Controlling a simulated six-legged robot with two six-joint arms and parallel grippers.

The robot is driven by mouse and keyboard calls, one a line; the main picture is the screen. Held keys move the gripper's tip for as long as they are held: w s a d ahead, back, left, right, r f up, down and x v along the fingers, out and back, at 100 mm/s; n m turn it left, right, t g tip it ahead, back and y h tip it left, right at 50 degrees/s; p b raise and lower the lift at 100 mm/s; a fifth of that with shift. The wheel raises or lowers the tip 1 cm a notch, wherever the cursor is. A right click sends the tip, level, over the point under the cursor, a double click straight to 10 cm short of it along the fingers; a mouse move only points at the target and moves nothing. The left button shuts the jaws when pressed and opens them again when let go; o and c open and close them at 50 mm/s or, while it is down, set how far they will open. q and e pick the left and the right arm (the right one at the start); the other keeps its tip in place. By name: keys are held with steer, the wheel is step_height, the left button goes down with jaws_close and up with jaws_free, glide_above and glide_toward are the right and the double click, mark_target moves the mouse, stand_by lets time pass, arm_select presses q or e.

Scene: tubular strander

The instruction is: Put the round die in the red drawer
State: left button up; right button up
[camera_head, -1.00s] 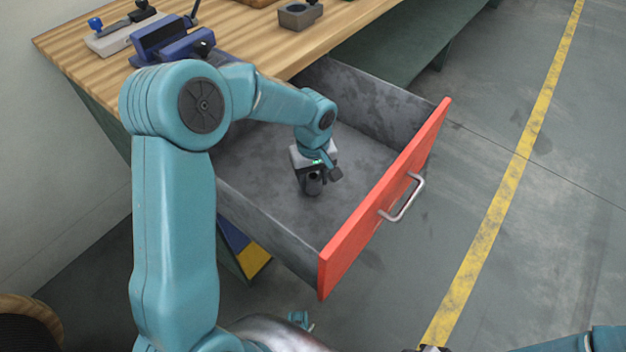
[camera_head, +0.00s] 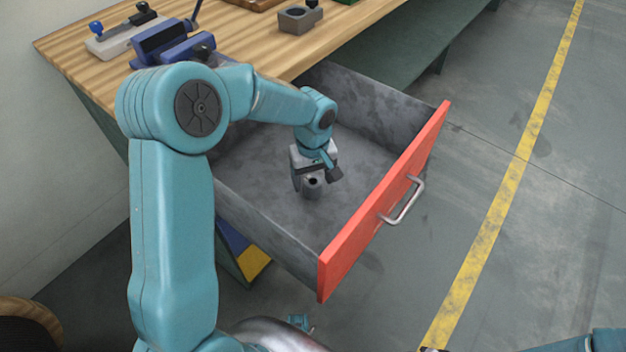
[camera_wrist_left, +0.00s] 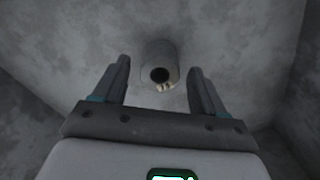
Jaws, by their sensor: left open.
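The round die (camera_head: 312,188) is a small grey cylinder with a dark hole in its top. It stands upright on the floor of the open red drawer (camera_head: 372,212). In the left wrist view the die (camera_wrist_left: 160,64) shows between and slightly beyond the spread fingertips, with a gap on each side. My left gripper (camera_head: 316,178) is open, low inside the drawer, around or just above the die. The drawer has grey inner walls, a red front and a metal handle. At the bottom edge, only a sliver of what may be my right gripper (camera_head: 432,349) shows.
The wooden bench top (camera_head: 80,60) lies above and behind the drawer. A blue vise (camera_head: 170,45) and a grey block with a hole (camera_head: 300,18) sit on it. The drawer floor around the die is clear. Open floor with a yellow line (camera_head: 500,200) lies to the right.

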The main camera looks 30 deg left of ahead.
mark_target(313, 181)
arm_select(q)
step_height(313, 181, up, 10)
steer(key=p, duration=0.2)
steer(key=shift+r, duration=0.15)
